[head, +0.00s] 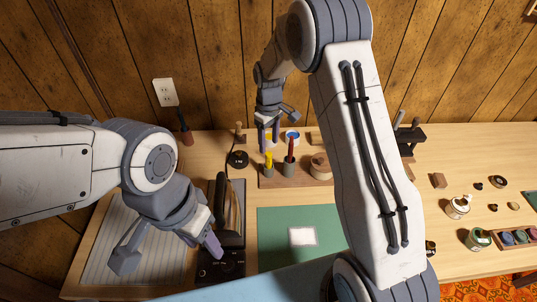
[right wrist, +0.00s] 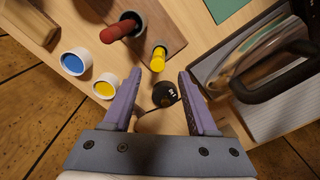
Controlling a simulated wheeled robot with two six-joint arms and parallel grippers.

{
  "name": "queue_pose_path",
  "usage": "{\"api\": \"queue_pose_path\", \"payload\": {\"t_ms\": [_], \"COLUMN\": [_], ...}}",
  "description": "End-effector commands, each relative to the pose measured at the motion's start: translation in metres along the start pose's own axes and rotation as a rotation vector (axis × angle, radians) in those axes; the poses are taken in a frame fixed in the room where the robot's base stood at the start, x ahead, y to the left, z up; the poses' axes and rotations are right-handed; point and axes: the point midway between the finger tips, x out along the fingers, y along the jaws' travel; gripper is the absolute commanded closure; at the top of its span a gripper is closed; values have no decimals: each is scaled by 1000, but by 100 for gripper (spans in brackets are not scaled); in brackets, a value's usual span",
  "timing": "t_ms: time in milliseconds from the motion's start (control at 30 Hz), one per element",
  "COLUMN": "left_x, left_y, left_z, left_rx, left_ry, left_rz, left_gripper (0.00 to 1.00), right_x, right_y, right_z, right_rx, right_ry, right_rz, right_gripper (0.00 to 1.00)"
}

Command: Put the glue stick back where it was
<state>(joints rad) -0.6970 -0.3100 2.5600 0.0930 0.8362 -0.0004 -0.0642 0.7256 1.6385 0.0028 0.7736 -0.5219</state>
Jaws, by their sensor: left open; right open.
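A yellow stick (head: 268,163) and a dark red stick (head: 290,150) stand upright in small grey cups on a wooden board (head: 320,182); no label shows which is the glue stick. The right wrist view also shows the yellow stick (right wrist: 158,60) and the red stick (right wrist: 122,28). My right gripper (head: 269,135) is open and empty, behind the yellow stick. In its wrist view, the yellow stick appears just beyond the gap between its fingertips (right wrist: 159,78), apart from them. My left gripper (head: 168,252) is open and empty above the front left of the table.
A black disc (head: 238,159) lies left of the board. Blue (right wrist: 74,63) and yellow (right wrist: 106,86) paint pots stand behind it. A black device with a handle (head: 221,200) is near my left gripper. A green mat (head: 275,225) lies in front. My right arm hides part of the table.

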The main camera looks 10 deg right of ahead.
Motion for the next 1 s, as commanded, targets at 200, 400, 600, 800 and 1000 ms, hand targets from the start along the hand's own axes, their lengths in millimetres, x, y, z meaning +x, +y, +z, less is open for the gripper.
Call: {"api": "queue_pose_path", "payload": {"t_ms": [200, 400, 600, 800, 1000], "left_x": [6, 6, 6, 6, 6], "left_y": [0, 0, 0, 0, 0], "left_z": [0, 0, 0, 0, 0], "left_rx": [0, 0, 0, 0, 0], "left_ry": [0, 0, 0, 0, 0], "left_rz": [0, 0, 0, 0, 0], "left_gripper": [50, 50, 50, 50, 50], "right_x": [-32, -56, -108, -132, -128], "right_y": [0, -27, -137, -232, -267], "right_z": [0, 3, 45, 135, 203], "right_rx": [0, -9, -35, -51, -56], "right_ry": [1, 7, 32, 48, 50], "right_rz": [1, -2, -18, -47, -69], "right_gripper": [42, 42, 42, 42, 42]}}
